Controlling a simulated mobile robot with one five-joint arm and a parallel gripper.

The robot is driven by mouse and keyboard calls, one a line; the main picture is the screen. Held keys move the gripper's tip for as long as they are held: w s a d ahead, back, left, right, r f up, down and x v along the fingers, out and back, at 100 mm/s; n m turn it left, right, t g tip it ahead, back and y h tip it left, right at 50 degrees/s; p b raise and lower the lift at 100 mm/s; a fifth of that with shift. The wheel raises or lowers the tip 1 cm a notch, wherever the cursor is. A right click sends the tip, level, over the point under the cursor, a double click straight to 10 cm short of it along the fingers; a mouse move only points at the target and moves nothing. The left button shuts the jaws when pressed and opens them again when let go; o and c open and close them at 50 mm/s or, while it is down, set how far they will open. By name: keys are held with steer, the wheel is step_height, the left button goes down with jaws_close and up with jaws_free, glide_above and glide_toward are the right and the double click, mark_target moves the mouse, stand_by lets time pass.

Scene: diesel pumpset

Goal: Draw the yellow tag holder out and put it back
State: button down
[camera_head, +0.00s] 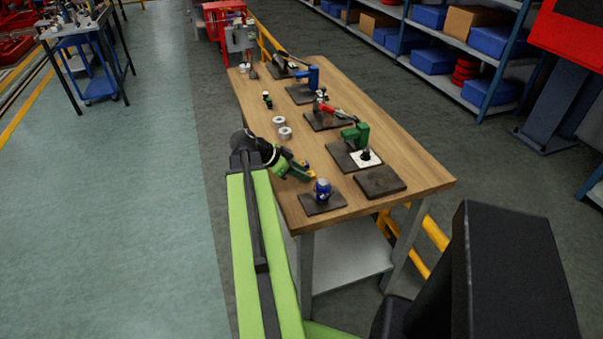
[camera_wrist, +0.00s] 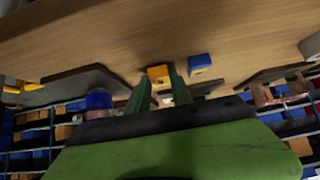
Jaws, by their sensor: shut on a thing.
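The yellow tag holder (camera_wrist: 158,71) shows in the wrist view as a small yellow block between the fingertips, close to the wooden tabletop. My gripper (camera_wrist: 160,82) has its two green fingers on either side of it and is shut on it. In the head view my gripper (camera_head: 306,173) is low over the near left part of the bench, with a small bit of yellow at its tip. Whether the holder touches the wood or is seated in anything cannot be told.
A small blue block (camera_wrist: 199,65) sits right beside the fingers. A blue jar (camera_head: 322,187) stands on a dark plate near the bench's front edge. A green device (camera_head: 356,136) and a bare dark slab (camera_head: 380,181) are to the right. White rings (camera_head: 285,132) lie further back.

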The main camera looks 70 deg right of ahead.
steer(key=shift+f, duration=0.2)
steer(key=c, duration=1.1)
jaws_free()
steer(key=shift+o, duration=0.2)
steer(key=shift+r, duration=0.1)
steer(key=shift+p+v, duration=1.65)
steer(key=shift+v, duration=0.85)
step_height(320, 180, up, 8)
steer(key=p, duration=0.8)
